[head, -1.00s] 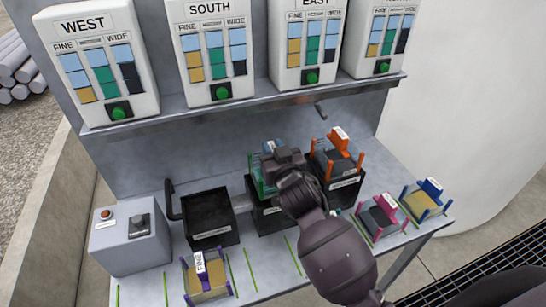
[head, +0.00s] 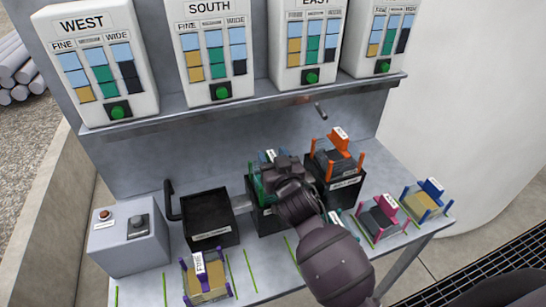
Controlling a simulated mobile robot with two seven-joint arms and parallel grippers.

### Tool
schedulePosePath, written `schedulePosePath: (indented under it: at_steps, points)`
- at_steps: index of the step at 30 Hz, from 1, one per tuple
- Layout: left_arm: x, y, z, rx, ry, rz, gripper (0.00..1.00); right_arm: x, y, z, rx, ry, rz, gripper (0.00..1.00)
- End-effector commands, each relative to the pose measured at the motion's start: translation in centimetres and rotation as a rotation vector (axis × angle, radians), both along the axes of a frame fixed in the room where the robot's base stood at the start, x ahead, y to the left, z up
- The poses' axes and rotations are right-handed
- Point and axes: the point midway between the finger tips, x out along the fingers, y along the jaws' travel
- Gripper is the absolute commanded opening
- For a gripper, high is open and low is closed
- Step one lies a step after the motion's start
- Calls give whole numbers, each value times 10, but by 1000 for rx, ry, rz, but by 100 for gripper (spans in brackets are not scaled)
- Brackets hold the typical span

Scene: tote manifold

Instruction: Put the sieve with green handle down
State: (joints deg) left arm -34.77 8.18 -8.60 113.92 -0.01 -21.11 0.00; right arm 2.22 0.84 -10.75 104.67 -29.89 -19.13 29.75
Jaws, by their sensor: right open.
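The sieve with green handle (head: 256,183) is at the top of the middle black bin (head: 266,222). My right gripper (head: 272,172) is over it and hides most of it; only green side parts and a bit of its pale label show. The right gripper is open around or just above the handle; contact cannot be told. My left gripper is not in view.
An orange-handled sieve (head: 335,155) sits on the right black bin (head: 350,190). The left black bin (head: 210,222) looks empty. Purple (head: 206,280), pink (head: 382,217) and blue (head: 428,198) sieves stand along the front. A grey control box (head: 128,240) is at left.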

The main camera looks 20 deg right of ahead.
Motion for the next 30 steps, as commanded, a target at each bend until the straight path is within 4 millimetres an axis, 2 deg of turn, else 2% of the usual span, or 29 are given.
schedulePosePath:
  at_steps: [5, 8, 24, 30]
  points:
    - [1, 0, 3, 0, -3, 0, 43, 0, 0, 4, -1, -1, 0, 49]
    - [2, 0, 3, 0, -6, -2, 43, -9, -1, 2, 0, 1, -1, 49]
    - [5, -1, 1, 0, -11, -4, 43, -95, -4, 2, 1, 1, -1, 49]
    - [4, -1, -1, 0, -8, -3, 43, -114, -4, 3, 1, 1, 0, 49]
